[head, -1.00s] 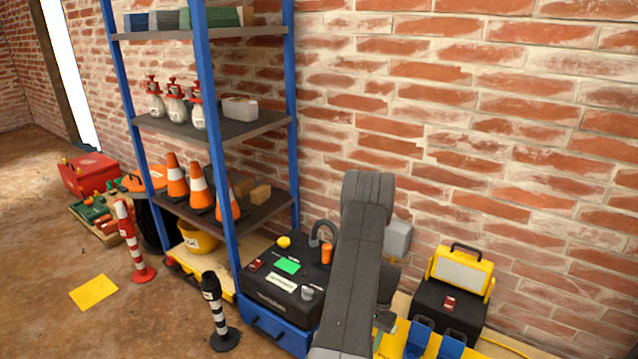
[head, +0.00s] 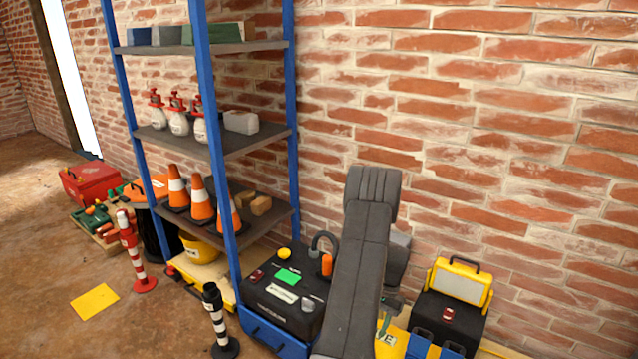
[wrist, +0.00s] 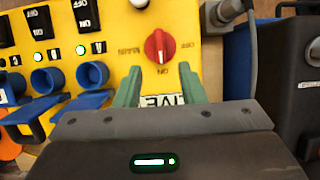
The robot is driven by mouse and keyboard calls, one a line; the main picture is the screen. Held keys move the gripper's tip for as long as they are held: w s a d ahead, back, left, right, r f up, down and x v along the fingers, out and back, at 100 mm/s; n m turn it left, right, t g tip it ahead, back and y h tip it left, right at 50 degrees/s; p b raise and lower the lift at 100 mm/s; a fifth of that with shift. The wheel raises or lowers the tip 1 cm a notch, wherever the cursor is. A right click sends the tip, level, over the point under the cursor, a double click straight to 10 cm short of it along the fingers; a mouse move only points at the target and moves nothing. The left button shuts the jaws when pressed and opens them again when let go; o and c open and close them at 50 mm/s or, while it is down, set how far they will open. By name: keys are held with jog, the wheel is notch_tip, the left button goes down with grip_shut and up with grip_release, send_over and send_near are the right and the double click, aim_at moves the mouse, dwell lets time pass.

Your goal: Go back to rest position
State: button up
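My gripper (wrist: 160,82) shows in the wrist view with its two green fingers apart and nothing between them. It faces a yellow panel (wrist: 213,50) with a red rotary knob (wrist: 159,46) just beyond the fingertips. A white label under the knob is partly hidden by the fingers. I cannot tell whether the fingers touch the panel. In the head view my dark arm stands in front of the wall, and the gripper (head: 388,312) is small and partly hidden behind it, above the yellow panel (head: 389,346).
Blue sockets (wrist: 48,80) and black switches line the panel's left side. A black case (head: 283,293) stands left of my arm, a black-and-yellow box (head: 448,317) right of it. A blue shelf rack (head: 217,150) and striped post (head: 217,322) are further left. The brick wall (head: 470,130) is behind.

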jog(key=b+x, duration=0.3)
jog(key=x, duration=0.7)
jog(key=shift+b, duration=0.35)
jog(key=shift+r+n+h, duration=0.2)
jog(key=shift+n+h, duration=0.1)
jog(key=shift+n, duration=0.6)
jog(key=n+h, duration=0.1)
jog(key=n, duration=0.2)
jog(key=n+g+h, duration=0.1)
jog(key=n, duration=0.1)
jog(key=shift+n, duration=0.4)
jog(key=shift+w+r, duration=0.1)
